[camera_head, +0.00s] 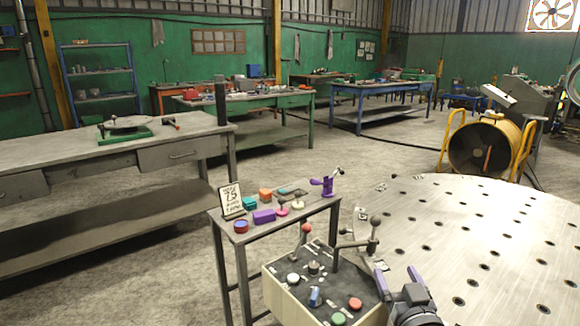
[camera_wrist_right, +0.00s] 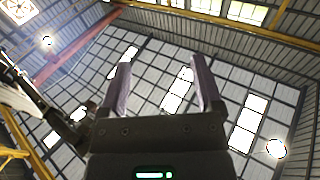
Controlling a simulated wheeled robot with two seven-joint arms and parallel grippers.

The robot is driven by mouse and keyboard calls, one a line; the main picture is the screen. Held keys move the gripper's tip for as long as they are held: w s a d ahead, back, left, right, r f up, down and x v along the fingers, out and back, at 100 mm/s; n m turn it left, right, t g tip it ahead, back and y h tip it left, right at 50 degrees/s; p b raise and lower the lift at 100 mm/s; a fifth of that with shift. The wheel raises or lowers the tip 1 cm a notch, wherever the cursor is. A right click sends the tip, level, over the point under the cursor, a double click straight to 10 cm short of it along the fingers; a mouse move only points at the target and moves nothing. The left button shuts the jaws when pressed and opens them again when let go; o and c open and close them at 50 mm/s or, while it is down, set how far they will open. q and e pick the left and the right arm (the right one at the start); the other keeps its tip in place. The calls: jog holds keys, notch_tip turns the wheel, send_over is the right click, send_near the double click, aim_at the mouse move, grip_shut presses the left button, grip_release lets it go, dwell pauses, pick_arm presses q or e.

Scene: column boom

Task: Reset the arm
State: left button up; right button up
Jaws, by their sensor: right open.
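My right gripper (camera_head: 398,276) shows at the bottom of the head view, with two purple fingers spread apart and nothing between them. It is beside the right edge of a control box (camera_head: 292,285) with levers, knobs and coloured buttons. In the right wrist view the fingers (camera_wrist_right: 157,88) point up toward the roof, open and empty. My left gripper is in neither view.
A small table (camera_head: 284,214) behind the control box carries coloured blocks and a sign. A large round perforated metal table (camera_head: 480,240) fills the right. Workbenches (camera_head: 180,140) stand at left and back; a yellow fan (camera_head: 480,148) stands at far right. Grey floor (camera_head: 370,155) lies between.

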jog(key=w+d+r+n+h, duration=0.1)
jog(key=w+d+r, duration=0.4)
jog(key=r, duration=0.1)
jog(key=s+f+n+g+h, duration=0.1)
jog(key=s+f+g, duration=0.2)
jog(key=f, duration=0.6)
jog(key=s+f+g+h, duration=0.1)
jog(key=s+f+g, duration=0.15)
jog(key=f, duration=0.75)
jog(key=s+f+g, duration=0.5)
jog(key=s+f, duration=1)
jog(key=f, duration=0.2)
jog(key=s+a+f+g, duration=0.1)
jog(key=s+f+g, duration=0.2)
jog(key=s, duration=0.9)
jog(key=s+a+f+g, duration=0.1)
jog(key=s+f+g, duration=0.2)
jog(key=s, duration=1)
jog(key=s+a+f+g, duration=0.1)
jog(key=s+f+g, duration=0.2)
jog(key=s, duration=0.9)
notch_tip(320, 180, down, 3)
jog(key=shift+s+a+r+y, duration=0.1)
jog(key=shift+s+a+y, duration=0.15)
jog(key=shift+s+y, duration=0.15)
jog(key=shift+w+g, duration=0.1)
jog(key=shift+g, duration=0.15)
